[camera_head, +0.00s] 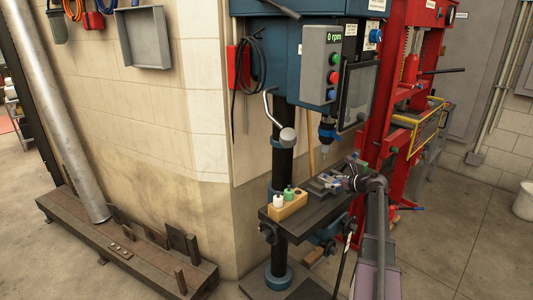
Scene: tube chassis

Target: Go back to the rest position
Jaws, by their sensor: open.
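My arm rises from the bottom of the view, and my gripper (345,181) is at its end, over the drill press table (308,222). It is small and dark here, with its fingers toward a grey vise (321,187) on that table. I cannot tell whether the fingers touch the vise or stand apart from it. No held object shows in the gripper.
The drill press spindle (327,132) hangs just above and left of my gripper. A wooden block (287,206) with small bottles sits on the table's left. A red press frame (398,105) stands close behind on the right. Open floor (450,245) lies at the right.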

